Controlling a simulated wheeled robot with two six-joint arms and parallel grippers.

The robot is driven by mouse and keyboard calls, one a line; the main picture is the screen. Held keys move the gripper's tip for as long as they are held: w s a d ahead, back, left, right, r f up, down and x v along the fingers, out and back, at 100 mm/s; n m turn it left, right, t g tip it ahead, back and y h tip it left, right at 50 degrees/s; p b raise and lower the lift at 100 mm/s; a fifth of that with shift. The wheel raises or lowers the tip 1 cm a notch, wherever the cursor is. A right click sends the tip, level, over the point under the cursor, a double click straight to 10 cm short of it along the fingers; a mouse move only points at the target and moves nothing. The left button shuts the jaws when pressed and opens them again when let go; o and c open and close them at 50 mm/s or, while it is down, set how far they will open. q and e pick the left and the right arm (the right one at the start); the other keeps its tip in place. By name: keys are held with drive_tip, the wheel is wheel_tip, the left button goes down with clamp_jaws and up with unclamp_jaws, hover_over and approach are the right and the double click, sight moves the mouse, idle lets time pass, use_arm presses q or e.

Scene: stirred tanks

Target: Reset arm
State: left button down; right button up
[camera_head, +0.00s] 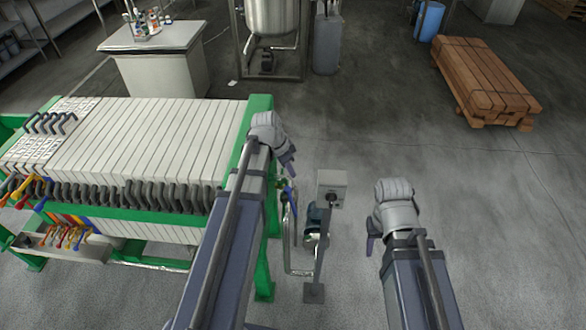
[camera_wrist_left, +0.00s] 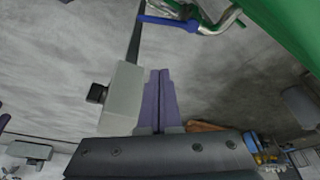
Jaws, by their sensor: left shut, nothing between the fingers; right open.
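My left gripper (camera_head: 289,163) is beside the right end of the green-framed filter press (camera_head: 245,165), above the floor. Its two purple fingers also show in the left wrist view (camera_wrist_left: 160,92); they are shut together with nothing between them. My right gripper (camera_head: 371,244) hangs over open floor to the right, open and empty as far as I see. Only one of its fingers shows clearly. Both arms reach forward from the bottom edge of the head view.
A grey control box (camera_head: 332,182) on a post stands close to my left gripper, with pipework and a blue-handled valve (camera_wrist_left: 168,22) nearby. A cabinet (camera_head: 160,65) and a steel tank (camera_head: 272,18) stand behind. Stacked timber (camera_head: 483,80) lies far right.

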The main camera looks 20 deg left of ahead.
use_arm(q)
drive_tip(key=s+d+f+n+g+y+b, duration=0.1)
drive_tip(key=s+d+f+n+y+b, duration=0.1)
drive_tip(key=s+d, duration=0.6)
drive_tip(key=s+d+f+n+g+y+b, duration=0.1)
drive_tip(key=s+d+f+n+g+b, duration=0.1)
drive_tip(key=s+d, duration=0.6)
drive_tip(key=d+f, duration=0.1)
drive_tip(key=d, duration=0.2)
drive_tip(key=shift+s+f+y+b, duration=0.25)
drive_tip(key=shift+f+y+b, duration=0.05)
drive_tip(key=shift+y+b, duration=0.1)
use_arm(e)
wheel_tip(320, 180, down, 5)
drive_tip(key=shift+r, duration=0.15)
